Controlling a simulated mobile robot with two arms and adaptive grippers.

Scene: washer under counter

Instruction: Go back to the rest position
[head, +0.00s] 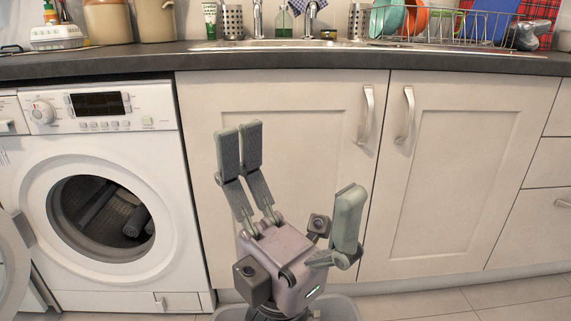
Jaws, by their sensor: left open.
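My left gripper (294,172) stands upright at the lower middle of the head view, in front of the white cupboard doors. Its two fingers on one side and single finger on the other are spread wide apart, with nothing between them. My right gripper is not in view. The washing machine (165,230) is at the left under the counter, to the left of my gripper. Its round door (12,262) stands open at the left edge.
The dark counter (290,60) runs across the top, with a sink, taps, jars and a dish rack (440,25) on it. Two cupboard doors with handles are behind my gripper. A grey tub-like rim (343,308) shows below it. Tiled floor (500,300) is free at the lower right.

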